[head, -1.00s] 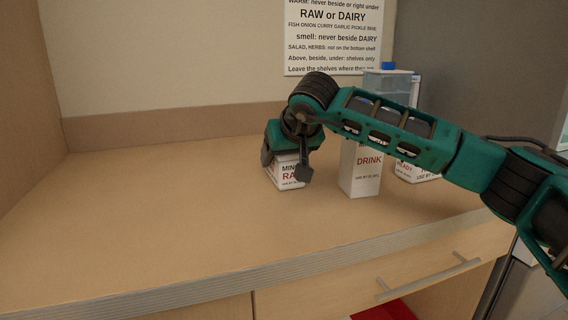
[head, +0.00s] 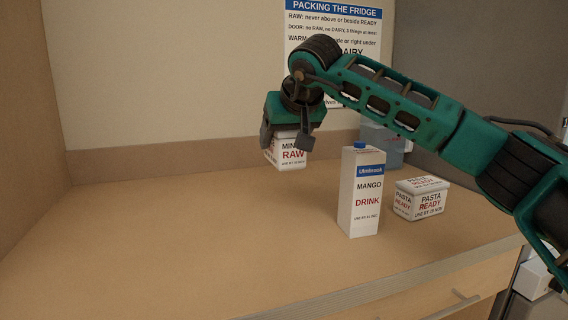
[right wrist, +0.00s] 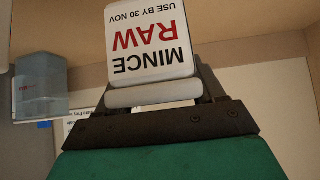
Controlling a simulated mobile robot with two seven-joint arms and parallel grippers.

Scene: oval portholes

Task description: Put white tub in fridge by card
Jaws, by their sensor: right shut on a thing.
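A white tub (head: 291,155) labelled MINCE RAW is held above the counter in the head view. My right gripper (head: 289,140) is shut on it from above. The tub's label also shows in the right wrist view (right wrist: 150,40), use by 30 NOV, between the fingers. A second white tub (head: 421,198), labelled PASTA READY, stands on the counter at the right. The card (head: 333,25), headed PACKING THE FRIDGE, is on the back wall; my arm covers its lower part. Its top lines read RAW: never above or beside READY, and DOOR: no RAW, no DAIRY. My left gripper and the fridge are not seen.
A tall white MANGO DRINK carton (head: 361,190) with a blue cap stands right of the held tub. A bluish clear container (head: 382,140) stands behind my arm. The counter's left and middle (head: 180,230) are clear. A drawer handle shows below the front edge.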

